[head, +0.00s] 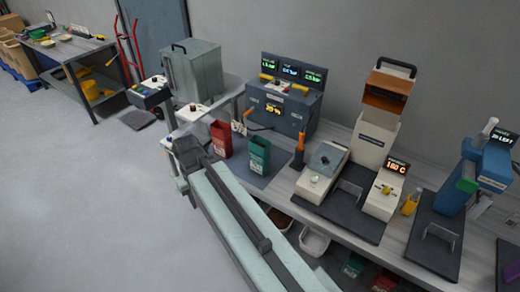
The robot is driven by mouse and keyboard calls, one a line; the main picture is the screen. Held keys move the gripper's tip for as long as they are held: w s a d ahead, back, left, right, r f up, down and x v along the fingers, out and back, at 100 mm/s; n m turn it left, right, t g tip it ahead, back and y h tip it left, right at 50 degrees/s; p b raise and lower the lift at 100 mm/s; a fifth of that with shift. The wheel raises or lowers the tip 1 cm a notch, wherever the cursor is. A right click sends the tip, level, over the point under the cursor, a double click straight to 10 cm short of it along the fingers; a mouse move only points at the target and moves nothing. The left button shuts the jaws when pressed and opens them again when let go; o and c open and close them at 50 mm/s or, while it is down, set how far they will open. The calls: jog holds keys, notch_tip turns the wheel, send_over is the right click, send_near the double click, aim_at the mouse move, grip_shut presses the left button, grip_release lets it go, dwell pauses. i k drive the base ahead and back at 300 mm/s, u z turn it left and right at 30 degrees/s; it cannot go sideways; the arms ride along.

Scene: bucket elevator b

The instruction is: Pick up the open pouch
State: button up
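Two upright pouches stand on a dark mat on the bench: a red pouch (221,139) and a green pouch (259,155) to its right. Both show a dark band at the top; I cannot tell surely which of them is open. My arm reaches from the bottom of the view up to the left, and its end with my gripper (181,152) is left of the red pouch, apparently apart from it. The fingers are too small and dark to show whether they are open or shut. No pouch is seen in them.
A blue-grey machine with green displays (290,92) stands behind the pouches. An orange-handled tool (299,150) stands right of the green pouch. A white press (375,130) and a blue device (486,170) stand farther right. Bins (314,241) sit below the bench. Open floor (80,200) lies left.

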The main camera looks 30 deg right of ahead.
aim_at(259, 148)
jog(key=u, duration=2)
jog(key=k, duration=0.55)
jog(key=z, duration=0.2)
